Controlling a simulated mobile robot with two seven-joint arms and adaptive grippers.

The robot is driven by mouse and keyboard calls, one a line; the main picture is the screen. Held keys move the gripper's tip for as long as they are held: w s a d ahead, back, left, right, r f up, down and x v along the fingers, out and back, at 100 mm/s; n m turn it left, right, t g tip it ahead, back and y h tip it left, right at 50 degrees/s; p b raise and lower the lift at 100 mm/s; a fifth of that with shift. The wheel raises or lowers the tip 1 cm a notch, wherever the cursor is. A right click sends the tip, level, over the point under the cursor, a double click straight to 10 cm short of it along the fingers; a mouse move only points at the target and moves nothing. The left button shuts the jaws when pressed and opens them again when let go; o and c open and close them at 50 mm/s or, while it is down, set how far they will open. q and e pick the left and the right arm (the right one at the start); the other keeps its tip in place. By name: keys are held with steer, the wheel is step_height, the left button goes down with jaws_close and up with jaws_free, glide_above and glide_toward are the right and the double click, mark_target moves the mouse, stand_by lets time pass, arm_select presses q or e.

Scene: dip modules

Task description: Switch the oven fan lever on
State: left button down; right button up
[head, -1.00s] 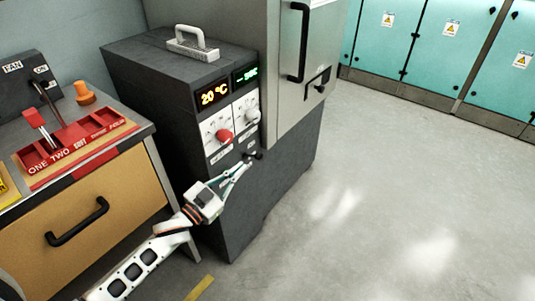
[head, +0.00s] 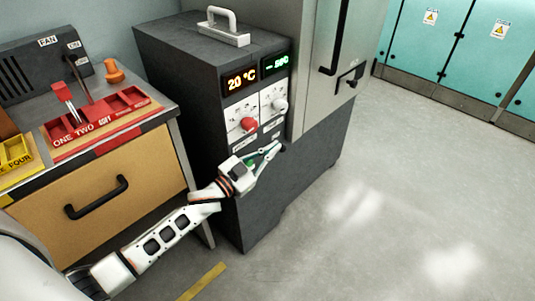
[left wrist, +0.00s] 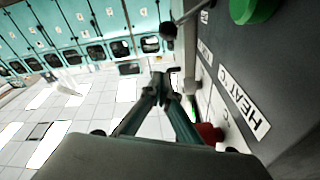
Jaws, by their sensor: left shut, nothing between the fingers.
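The oven (head: 205,110) is a dark grey cabinet with two lit displays and a control panel. A black ball-ended lever (left wrist: 168,31) sticks out from its front in the left wrist view; in the head view it is mostly hidden by the fingers. My left gripper (head: 277,147) is shut and empty in front of the lower panel, below the red knob (head: 249,125). In the left wrist view its fingertips (left wrist: 160,82) are apart from the ball lever. A separate box labelled FAN (head: 38,68) with a lever (head: 77,78) stands on the left bench. My right gripper is out of view.
A green button (left wrist: 250,8) and a HEAT label (left wrist: 243,104) are close by on the oven front. A grey handle (head: 224,28) is on top of the oven. The red tray (head: 105,125) lies on the bench. Floor (head: 370,220) at right is clear.

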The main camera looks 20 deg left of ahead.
mark_target(282, 147)
arm_select(q)
steer(key=w+f, duration=0.1)
steer(key=w+b, duration=0.1)
steer(key=w, duration=0.1)
steer(key=w+d+f+b, duration=0.1)
steer(key=w, duration=0.1)
steer(key=shift+d+f, duration=0.1)
steer(key=shift+f, duration=0.25)
steer(key=shift+a+f, duration=0.1)
steer(key=shift+a, duration=0.15)
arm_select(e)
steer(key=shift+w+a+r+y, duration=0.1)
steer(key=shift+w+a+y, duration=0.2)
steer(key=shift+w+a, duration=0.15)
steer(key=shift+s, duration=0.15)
